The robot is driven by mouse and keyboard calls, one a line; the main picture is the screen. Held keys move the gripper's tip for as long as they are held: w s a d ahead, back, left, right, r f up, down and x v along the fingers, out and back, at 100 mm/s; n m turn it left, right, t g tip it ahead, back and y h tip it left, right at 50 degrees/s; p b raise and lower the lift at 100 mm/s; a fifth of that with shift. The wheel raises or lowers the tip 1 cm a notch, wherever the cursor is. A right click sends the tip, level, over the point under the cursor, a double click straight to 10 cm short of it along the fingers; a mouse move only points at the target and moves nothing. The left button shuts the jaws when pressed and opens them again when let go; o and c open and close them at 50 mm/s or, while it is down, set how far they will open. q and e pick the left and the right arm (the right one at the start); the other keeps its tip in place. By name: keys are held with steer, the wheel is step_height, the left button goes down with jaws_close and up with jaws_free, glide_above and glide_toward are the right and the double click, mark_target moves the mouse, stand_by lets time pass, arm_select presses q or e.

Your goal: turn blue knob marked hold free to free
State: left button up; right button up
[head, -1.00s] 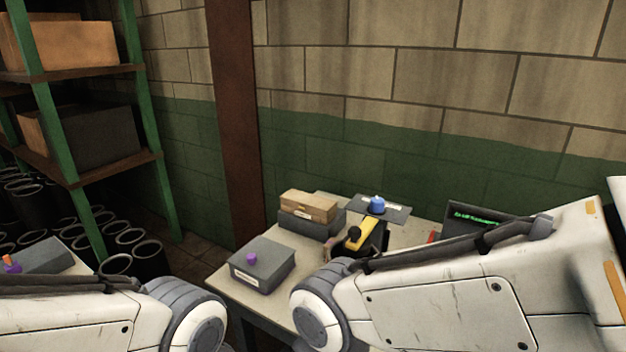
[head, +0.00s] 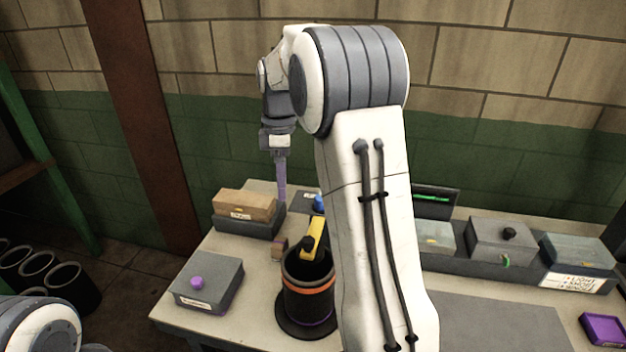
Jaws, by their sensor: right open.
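The blue knob (head: 319,203) sits on a grey plate (head: 305,196) at the back of the table. My right arm hides the plate's right part and some of the knob, and its marking cannot be read. My right gripper (head: 281,198) points down just left of the knob in the picture, apart from it as far as I can tell. It is seen edge-on, open, with nothing visible in it. My left gripper is out of view; only part of my left arm shows at the lower left.
A brown box on a grey tray (head: 263,222) stands left of the knob. A grey box with a purple knob (head: 205,284) is at front left. A black cylinder with an orange band (head: 309,293) and a yellow-black tool stand in front. Several bins (head: 500,241) line the right.

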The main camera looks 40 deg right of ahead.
steer(key=d+r+n, duration=0.1)
steer(key=d, duration=1)
steer(key=f+p, duration=0.2)
steer(key=f, duration=0.8)
steer(key=shift+s+p, duration=0.2)
steer(key=shift+p, duration=0.1)
jaws_close()
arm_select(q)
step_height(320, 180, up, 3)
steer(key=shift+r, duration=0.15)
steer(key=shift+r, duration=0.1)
arm_select(e)
steer(key=shift+m, duration=0.4)
steer(key=m+p, duration=0.1)
steer(key=m, duration=0.3)
steer(key=shift+m, duration=0.3)
arm_select(q)
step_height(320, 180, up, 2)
steer(key=shift+p, duration=0.6)
arm_select(e)
steer(key=m, duration=0.6)
steer(key=shift+d, duration=0.1)
steer(key=shift+m, duration=0.4)
